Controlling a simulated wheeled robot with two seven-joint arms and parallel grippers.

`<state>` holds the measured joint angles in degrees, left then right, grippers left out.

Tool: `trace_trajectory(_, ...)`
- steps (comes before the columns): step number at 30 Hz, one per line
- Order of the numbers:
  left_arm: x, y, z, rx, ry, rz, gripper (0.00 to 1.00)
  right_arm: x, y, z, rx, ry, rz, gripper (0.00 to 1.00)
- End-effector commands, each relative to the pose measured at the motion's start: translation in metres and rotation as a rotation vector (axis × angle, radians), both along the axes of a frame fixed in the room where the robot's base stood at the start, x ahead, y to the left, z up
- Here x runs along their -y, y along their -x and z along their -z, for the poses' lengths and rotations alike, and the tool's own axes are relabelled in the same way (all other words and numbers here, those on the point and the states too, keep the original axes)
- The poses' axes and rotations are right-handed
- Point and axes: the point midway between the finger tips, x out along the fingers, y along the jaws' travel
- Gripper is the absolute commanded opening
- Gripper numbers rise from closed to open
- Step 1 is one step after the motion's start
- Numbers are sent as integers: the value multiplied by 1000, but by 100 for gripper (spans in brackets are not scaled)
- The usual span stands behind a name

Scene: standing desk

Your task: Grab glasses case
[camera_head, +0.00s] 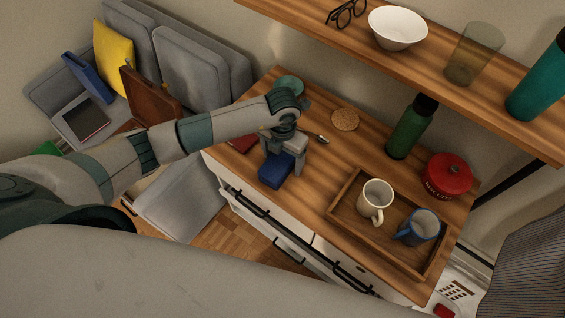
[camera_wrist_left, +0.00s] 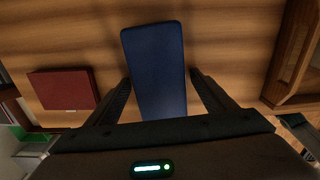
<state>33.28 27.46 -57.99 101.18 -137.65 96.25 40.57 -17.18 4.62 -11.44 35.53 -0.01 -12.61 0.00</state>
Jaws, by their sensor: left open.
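The glasses case (camera_head: 276,171) is a dark blue, elongated box with rounded corners, lying near the front edge of the wooden counter. In the left wrist view the case (camera_wrist_left: 154,65) lies lengthwise between my left gripper's fingers. My left gripper (camera_head: 285,158) points down over the case. In the wrist view its two fingers (camera_wrist_left: 160,85) are open on either side of it, with a small gap at each side. The gripper hides part of the case in the head view. My right gripper is not in view.
A dark red box (camera_wrist_left: 62,89) lies left of the case in the wrist view. A wooden tray (camera_head: 333,207) with a white mug (camera_head: 375,199) and a blue mug (camera_head: 423,226) stands to the right. A green bottle (camera_head: 410,128) and red biscuit tin (camera_head: 447,177) stand behind, under the shelf (camera_head: 340,45).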

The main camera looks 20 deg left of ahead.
Motion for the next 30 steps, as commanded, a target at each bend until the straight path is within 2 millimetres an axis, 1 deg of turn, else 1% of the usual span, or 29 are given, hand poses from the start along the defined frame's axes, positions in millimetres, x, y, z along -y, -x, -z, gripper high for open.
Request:
trace_trajectory(1, 0, 0, 0, 0, 0, 0, 77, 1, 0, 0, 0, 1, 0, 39)
trace_trajectory(2, 0, 0, 0, 0, 0, 0, 69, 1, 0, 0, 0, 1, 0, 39)
trace_trajectory(3, 0, 0, 0, 0, 0, 0, 60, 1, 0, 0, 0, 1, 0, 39)
trace_trajectory(5, 0, 0, 0, 0, 0, 0, 46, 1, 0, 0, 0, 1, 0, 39)
trace_trajectory(6, 0, 0, 0, 0, 0, 0, 36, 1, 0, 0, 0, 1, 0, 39)
trace_trajectory(7, 0, 0, 0, 0, 0, 0, 33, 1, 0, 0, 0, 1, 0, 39)
trace_trajectory(16, 0, 0, -1, 1, 0, 0, 33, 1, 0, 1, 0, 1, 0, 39)
trace_trajectory(20, 0, -1, -6, 3, 2, 1, 33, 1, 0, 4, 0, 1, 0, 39)
trace_trajectory(23, 0, -2, -14, 4, 1, 0, 33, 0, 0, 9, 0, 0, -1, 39)
trace_trajectory(26, 0, -2, -26, 6, 2, 2, 33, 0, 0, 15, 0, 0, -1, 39)
trace_trajectory(28, 0, -2, -38, 6, 2, 2, 33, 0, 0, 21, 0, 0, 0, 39)
trace_trajectory(30, 5, 9, -45, 2, 3, 5, 33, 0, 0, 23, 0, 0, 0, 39)
